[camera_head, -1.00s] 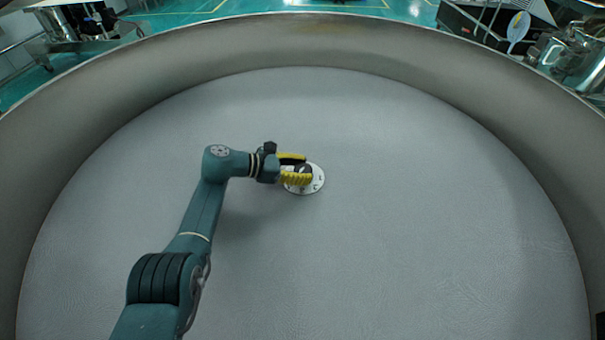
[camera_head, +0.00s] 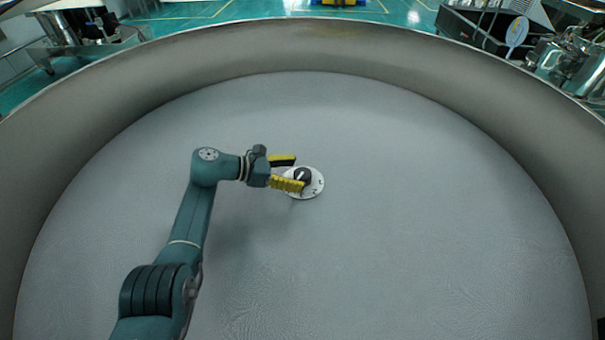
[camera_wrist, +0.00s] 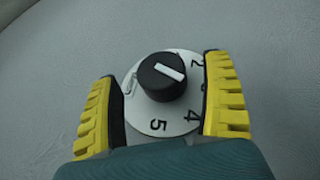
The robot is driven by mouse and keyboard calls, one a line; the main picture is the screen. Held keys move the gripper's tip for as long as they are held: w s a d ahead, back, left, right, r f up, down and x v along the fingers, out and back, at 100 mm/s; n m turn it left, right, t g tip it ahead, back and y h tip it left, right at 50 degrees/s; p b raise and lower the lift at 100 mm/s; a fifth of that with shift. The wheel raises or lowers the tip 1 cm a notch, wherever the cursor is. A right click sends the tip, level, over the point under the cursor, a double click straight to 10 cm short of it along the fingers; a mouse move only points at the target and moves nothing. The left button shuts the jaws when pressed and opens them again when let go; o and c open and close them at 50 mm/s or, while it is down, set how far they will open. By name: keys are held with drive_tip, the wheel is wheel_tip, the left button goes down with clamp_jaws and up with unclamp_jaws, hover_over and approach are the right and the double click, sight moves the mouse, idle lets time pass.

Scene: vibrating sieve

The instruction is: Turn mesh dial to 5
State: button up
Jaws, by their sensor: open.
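The mesh dial (camera_head: 318,186) is a white numbered disc with a round black knob (camera_head: 304,175) on the sieve's grey surface. In the wrist view, the knob (camera_wrist: 160,84) carries a white bar slanting from upper left to lower right. The lower-right end faces the space between 2 (camera_wrist: 195,62) and 4 (camera_wrist: 189,116), where a digit is mostly hidden by the right finger. The 5 (camera_wrist: 158,125) is at the disc's bottom. My gripper (camera_head: 299,172) is open with yellow-padded fingers, just left of the knob, apart from it. In the wrist view the fingers flank the disc.
The dial is near the middle of a wide, round grey surface (camera_head: 420,230), which is clear around it. A tall curved metal rim (camera_head: 300,45) encloses the far side. Other equipment stands beyond the rim at upper right and upper left.

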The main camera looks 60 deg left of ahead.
drive_tip(key=v, duration=0.9)
drive_tip(key=shift+s, duration=0.25)
